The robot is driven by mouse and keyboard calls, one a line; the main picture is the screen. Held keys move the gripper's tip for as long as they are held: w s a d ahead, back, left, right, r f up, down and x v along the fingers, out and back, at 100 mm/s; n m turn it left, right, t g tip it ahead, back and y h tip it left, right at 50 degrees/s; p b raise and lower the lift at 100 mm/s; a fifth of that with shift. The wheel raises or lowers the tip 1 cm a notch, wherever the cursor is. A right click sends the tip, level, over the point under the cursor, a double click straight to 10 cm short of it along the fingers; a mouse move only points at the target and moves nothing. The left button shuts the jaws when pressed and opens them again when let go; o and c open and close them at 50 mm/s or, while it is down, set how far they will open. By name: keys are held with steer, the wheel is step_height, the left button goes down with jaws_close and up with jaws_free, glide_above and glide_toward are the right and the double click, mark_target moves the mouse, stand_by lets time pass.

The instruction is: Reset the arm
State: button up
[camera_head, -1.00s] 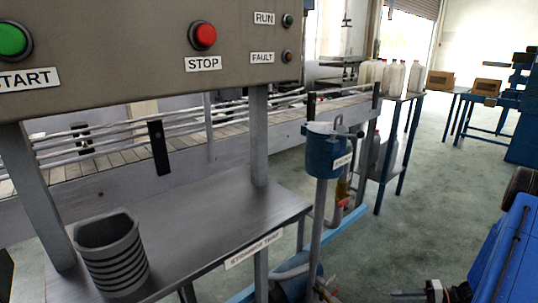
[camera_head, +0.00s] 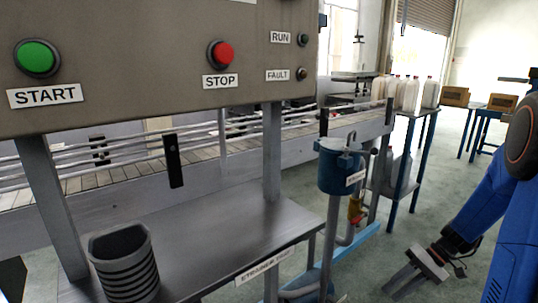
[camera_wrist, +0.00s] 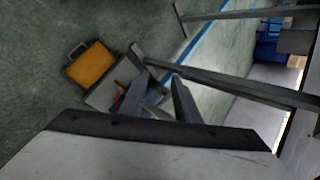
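My gripper (camera_head: 392,283) is at the lower right of the head view, at the end of my blue arm, and points down and to the left over the green floor. Its two grey fingers stand apart with nothing visible between them. In the wrist view, the fingers of my gripper (camera_wrist: 162,78) also show apart and empty. The gripper is clear of the workbench and the pump stand.
A control panel (camera_head: 150,60) hangs over a metal bench (camera_head: 200,235) with a dark ribbed cup (camera_head: 127,272). A blue filter pot (camera_head: 338,170) stands beside it. White jugs (camera_head: 410,95) stand behind. The wrist view shows an open orange-lidded case (camera_wrist: 92,65) on the floor.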

steer(key=s+a+r+t+h, duration=0.2)
steer(key=s+a+r+h, duration=0.2)
steer(key=s+r, duration=0.5)
steer(key=s+a+r+n+t+h, duration=0.1)
steer(key=s+a+r+t+h, duration=0.2)
steer(key=s+a+r, duration=0.3)
steer(key=shift+s+r+t+h, duration=0.3)
steer(key=shift+s+r+h, duration=0.4)
steer(key=shift+s+r, duration=1.35)
steer(key=shift+s+f, duration=0.65)
